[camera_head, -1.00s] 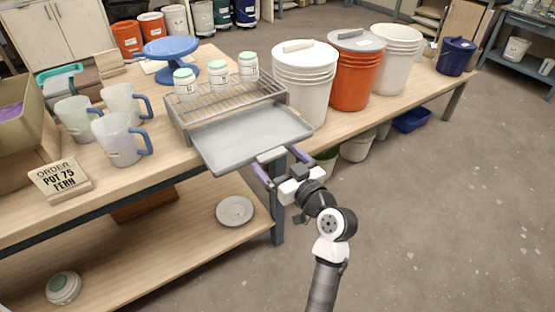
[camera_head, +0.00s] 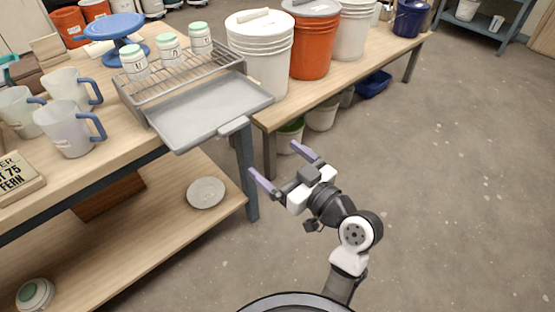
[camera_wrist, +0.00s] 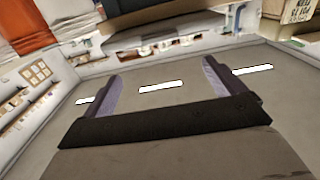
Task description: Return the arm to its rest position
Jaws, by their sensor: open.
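My gripper (camera_head: 282,166) is open and empty in the head view, with its two purple fingers apart. It hangs over the floor in front of the benches, to the right of and below the grey tray (camera_head: 205,115), touching nothing. My arm reaches up to it from the bottom of the picture. In the wrist view my gripper (camera_wrist: 160,86) also shows open, with nothing between the fingers.
The grey tray sticks out from the wire rack (camera_head: 180,78), its handle near my fingers. Several lidded jars (camera_head: 200,38) stand on the rack. A white bucket (camera_head: 262,55) and an orange bucket (camera_head: 312,42) stand on the right bench. The floor (camera_head: 450,190) at right is clear.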

